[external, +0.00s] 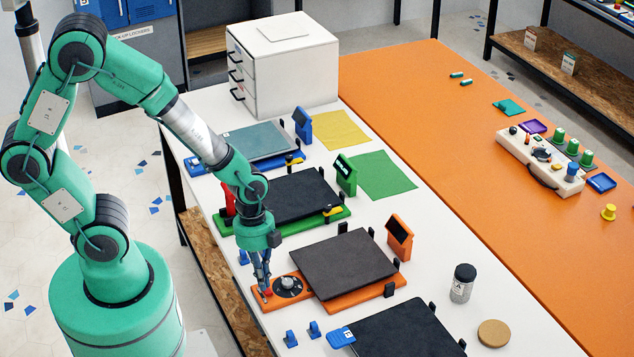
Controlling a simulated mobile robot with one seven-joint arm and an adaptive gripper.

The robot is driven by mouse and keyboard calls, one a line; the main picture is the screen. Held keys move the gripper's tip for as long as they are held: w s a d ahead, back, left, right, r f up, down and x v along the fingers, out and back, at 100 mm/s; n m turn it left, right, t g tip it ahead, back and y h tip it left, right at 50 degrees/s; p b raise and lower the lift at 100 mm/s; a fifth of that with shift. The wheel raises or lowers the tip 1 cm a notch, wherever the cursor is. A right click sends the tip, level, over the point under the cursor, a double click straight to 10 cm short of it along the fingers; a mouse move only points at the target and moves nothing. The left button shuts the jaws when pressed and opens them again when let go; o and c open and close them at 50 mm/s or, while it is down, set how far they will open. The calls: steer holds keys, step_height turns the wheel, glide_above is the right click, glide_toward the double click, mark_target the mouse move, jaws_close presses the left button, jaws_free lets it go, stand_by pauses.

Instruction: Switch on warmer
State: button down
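A row of flat dark-plated devices stands on the white table; no label I can read says which is the warmer. My gripper (264,287) points down at the left end of the orange-based device (345,268). Its fingertips are at or just above a small red part there, beside a round black dial with a light knob (288,285). I cannot tell if they touch it. The fingers look close together, but their gap is too small to judge. An orange display box (399,236) stands behind the plate. The green-based device (292,197) lies behind my gripper.
A blue-based device (250,145) and a white drawer unit (284,66) stand farther back. A black plate (402,332) is in front. A dark jar (462,283) and a round tan disc (494,333) sit at right. Small blue pieces (314,329) lie near the front edge.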

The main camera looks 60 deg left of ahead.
mark_target(265, 298)
steer(key=shift+d+f, duration=0.2)
steer(key=shift+f, duration=0.9)
steer(key=shift+d+f+y+p, duration=0.1)
steer(key=shift+y+p, duration=0.4)
steer(key=shift+p, duration=0.45)
steer(key=shift+d+f+p, duration=0.1)
steer(key=shift+p, duration=0.2)
steer(key=shift+s+d+p, duration=0.1)
steer(key=shift+p, duration=0.2)
steer(key=shift+f, duration=0.25)
